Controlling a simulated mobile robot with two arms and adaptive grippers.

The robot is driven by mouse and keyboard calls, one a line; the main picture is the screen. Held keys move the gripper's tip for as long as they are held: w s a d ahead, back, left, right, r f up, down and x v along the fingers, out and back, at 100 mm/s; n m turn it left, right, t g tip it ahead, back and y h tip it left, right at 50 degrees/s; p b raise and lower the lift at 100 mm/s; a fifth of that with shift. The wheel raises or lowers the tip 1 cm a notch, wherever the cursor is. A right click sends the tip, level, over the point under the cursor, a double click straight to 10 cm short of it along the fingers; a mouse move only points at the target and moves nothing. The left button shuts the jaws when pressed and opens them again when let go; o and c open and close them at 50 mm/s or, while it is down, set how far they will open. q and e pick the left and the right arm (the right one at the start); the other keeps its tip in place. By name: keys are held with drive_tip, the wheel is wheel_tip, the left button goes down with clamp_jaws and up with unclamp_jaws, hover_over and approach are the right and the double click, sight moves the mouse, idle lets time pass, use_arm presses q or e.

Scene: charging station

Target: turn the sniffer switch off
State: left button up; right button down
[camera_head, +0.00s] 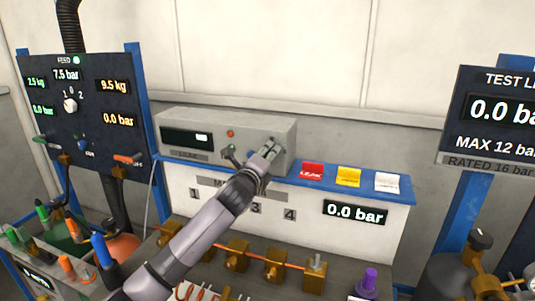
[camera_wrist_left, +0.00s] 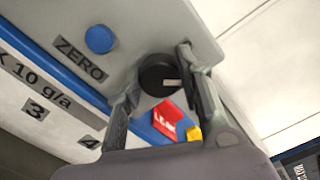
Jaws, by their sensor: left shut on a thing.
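The sniffer unit (camera_head: 215,124) is a grey box with a dark display, standing on the blue shelf of the panel. My left gripper (camera_head: 270,149) is at the right part of its front face. In the left wrist view, a round black switch knob (camera_wrist_left: 158,77) with a pale mark sits between the fingers of my left gripper (camera_wrist_left: 159,69), which is shut on it. The pale mark points to the right in that view. The fingers mostly hide the knob in the head view. My right gripper is not in view.
A blue button (camera_wrist_left: 99,39) beside a ZERO label is near the knob. Brass valves (camera_head: 237,250) line the bench below. A dark FEED panel (camera_head: 90,140) is at left.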

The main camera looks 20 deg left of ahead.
use_arm(q)
drive_tip(key=shift+f+n+p, duration=0.1)
drive_tip(key=shift+n+p, duration=0.25)
drive_tip(key=shift+n, duration=3.85)
drive_tip(key=o, duration=1.2)
drive_tip(key=shift+c, duration=0.2)
drive_tip(key=s, duration=1.2)
drive_tip(key=shift+a, duration=0.2)
